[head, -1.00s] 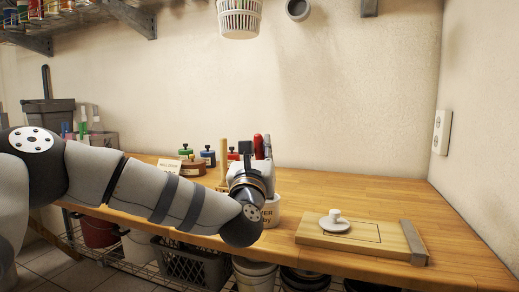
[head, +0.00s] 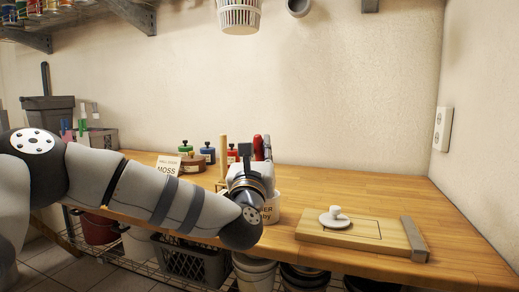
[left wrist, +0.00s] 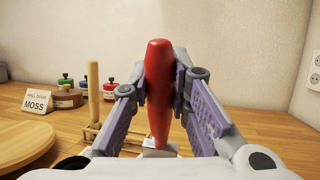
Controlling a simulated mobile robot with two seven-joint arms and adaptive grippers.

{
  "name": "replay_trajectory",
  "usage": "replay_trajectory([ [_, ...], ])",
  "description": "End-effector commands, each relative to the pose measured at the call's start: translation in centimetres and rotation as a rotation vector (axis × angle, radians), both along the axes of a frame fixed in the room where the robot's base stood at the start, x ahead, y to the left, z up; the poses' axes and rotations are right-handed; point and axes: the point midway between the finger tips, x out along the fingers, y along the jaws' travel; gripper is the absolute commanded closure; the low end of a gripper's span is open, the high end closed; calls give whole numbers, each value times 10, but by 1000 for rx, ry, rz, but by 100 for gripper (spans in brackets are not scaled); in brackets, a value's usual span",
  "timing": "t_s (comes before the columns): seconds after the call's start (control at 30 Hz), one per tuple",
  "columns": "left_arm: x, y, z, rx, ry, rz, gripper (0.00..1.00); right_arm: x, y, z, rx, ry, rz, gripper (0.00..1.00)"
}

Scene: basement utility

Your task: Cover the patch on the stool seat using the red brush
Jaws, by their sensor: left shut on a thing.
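The red brush (left wrist: 158,90) stands upright between the fingers of my left gripper (left wrist: 163,82) in the left wrist view, its red handle showing and its lower end hidden. My left gripper (head: 257,160) is shut on it over the bench; the red handle top (head: 258,147) shows in the head view. A white labelled pot (head: 271,208) stands just beyond the gripper, partly hidden by it. A round wooden disc (left wrist: 22,142) at lower left in the left wrist view may be the stool seat. I cannot see a patch on it. My right gripper is out of view.
A wooden board (head: 310,232) with a white knobbed disc (head: 336,217) lies on the bench (head: 400,196) at right. Small lidded jars, a MOSS card (head: 167,166) and a plain wooden handle (head: 223,150) stand to the left. The back right of the bench is clear.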

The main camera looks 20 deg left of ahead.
Motion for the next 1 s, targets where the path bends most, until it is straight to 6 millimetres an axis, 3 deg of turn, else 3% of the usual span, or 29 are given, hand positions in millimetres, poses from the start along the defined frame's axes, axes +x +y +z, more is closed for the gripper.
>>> replay_trajectory([
  [0.5,0,0,-1,0,5,0,100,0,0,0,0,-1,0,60],
  [1.0,-1,0,55,0,-3,0,100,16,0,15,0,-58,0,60],
])
